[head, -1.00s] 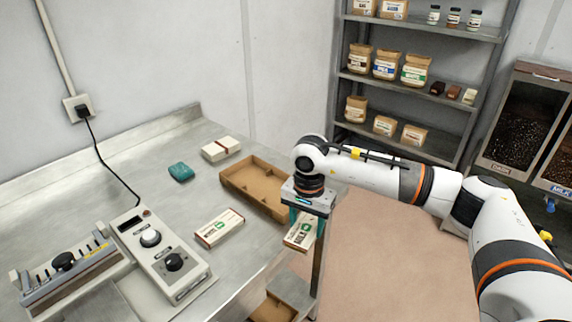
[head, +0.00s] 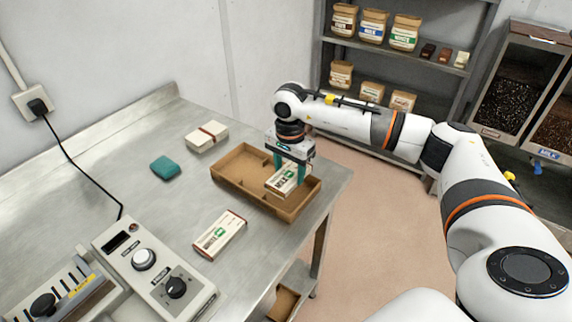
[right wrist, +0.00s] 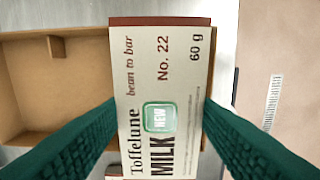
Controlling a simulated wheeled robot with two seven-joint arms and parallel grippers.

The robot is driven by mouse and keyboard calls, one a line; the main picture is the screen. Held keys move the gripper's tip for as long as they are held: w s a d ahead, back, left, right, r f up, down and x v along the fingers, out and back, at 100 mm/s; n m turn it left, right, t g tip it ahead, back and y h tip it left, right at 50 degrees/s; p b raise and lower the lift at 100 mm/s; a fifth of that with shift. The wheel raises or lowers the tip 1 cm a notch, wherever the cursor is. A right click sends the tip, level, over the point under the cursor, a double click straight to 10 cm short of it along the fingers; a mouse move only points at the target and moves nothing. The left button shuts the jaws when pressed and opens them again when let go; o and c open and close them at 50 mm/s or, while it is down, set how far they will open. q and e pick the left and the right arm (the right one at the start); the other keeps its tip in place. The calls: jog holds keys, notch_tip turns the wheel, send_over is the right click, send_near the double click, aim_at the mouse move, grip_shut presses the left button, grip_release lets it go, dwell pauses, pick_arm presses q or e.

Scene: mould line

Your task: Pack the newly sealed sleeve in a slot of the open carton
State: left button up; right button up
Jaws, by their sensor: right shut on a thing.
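My right gripper (head: 290,170) is shut on a white and brown sleeve (head: 285,181) with a green mark. In the right wrist view the sleeve (right wrist: 185,75) lies between the green fingers and reads "Toffelune MILK No. 22". The open brown carton (head: 243,190) stands near the table's right edge. The sleeve is over the carton's right part; I cannot tell whether it touches the bottom. In the right wrist view the carton (right wrist: 22,85) shows an empty left part beside a divider; the sleeve hides much of the rest. My left gripper is not in view.
A similar sleeve (head: 219,235) lies on the table (head: 150,210) in front of the carton. A banded white stack (head: 207,137) and a teal block (head: 165,168) lie to the left. A control box with knobs (head: 150,275) stands at front left.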

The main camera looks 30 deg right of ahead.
jog(key=shift+s+f, duration=0.15)
jog(key=shift+f, duration=0.2)
jog(key=shift+f+b, duration=0.35)
jog(key=shift+b, duration=0.05)
notch_tip(320, 180, down, 4)
jog(key=b, duration=0.2)
jog(key=shift+b, duration=0.3)
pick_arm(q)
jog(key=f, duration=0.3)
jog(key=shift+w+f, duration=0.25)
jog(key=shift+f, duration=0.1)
pick_arm(e)
jog(key=shift+f, duration=0.2)
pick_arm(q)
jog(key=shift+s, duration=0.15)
pick_arm(e)
jog(key=shift+w, duration=0.2)
pick_arm(q)
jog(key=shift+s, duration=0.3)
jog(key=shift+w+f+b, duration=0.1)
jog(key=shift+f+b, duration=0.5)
jog(key=shift+b, duration=0.05)
pick_arm(e)
jog(key=shift+f, duration=0.15)
jog(key=o, duration=1)
